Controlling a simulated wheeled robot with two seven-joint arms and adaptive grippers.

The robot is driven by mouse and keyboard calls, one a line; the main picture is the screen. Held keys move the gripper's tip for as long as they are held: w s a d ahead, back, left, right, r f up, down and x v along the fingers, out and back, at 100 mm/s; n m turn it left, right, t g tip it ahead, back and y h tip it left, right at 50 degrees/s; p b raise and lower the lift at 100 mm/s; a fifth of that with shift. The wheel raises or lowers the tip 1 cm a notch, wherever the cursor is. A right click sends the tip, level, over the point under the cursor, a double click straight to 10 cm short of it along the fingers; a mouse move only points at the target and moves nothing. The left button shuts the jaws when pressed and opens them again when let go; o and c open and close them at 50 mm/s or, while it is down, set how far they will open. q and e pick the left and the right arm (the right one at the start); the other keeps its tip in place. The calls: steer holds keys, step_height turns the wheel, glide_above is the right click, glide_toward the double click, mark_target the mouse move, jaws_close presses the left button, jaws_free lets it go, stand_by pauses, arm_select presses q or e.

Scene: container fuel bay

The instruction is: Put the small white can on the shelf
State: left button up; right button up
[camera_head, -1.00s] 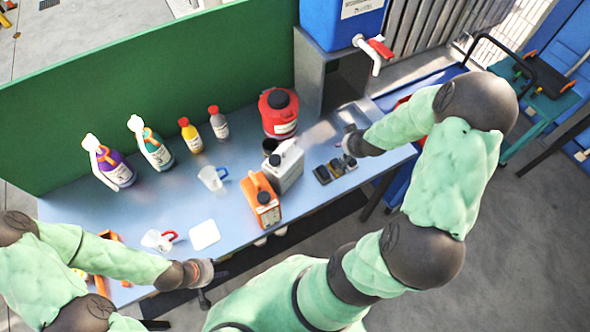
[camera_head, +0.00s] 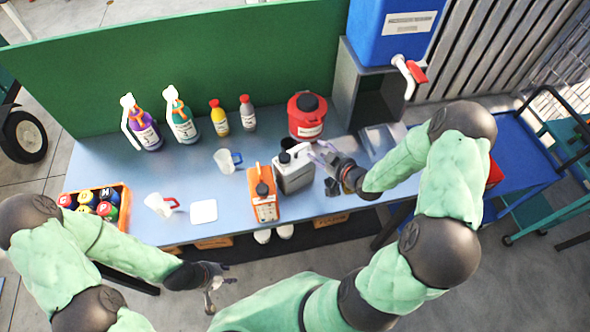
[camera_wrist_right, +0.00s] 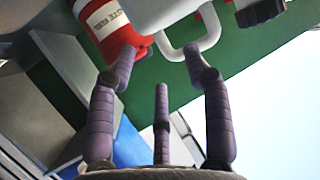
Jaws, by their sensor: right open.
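The small white can (camera_head: 294,172), a pale jerrycan with a black cap, stands upright on the blue-grey table, right of the orange can. My right gripper (camera_head: 322,155) is open just right of it, near its top. In the right wrist view the can's white handle loop (camera_wrist_right: 208,30) is ahead of my open right fingers (camera_wrist_right: 162,65), which appear not closed around it. A grey stand (camera_head: 362,95) with an open shelf space is at the back right. My left gripper (camera_head: 220,285) is empty in front of the table; its finger opening is unclear.
The orange can (camera_head: 263,200) stands close left of the white can. A red container (camera_head: 306,117) is behind it. A blue tank (camera_head: 390,30) with a red-handled tap sits on the stand. Spray bottles, jugs and a crate occupy the left side.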

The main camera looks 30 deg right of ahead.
mark_target(310, 145)
steer(key=shift+p+x, duration=0.35)
steer(key=shift+x, duration=2.65)
steer(key=shift+r, duration=0.1)
jaws_close()
steer(key=shift+w+r, duration=0.1)
steer(key=shift+r, duration=0.05)
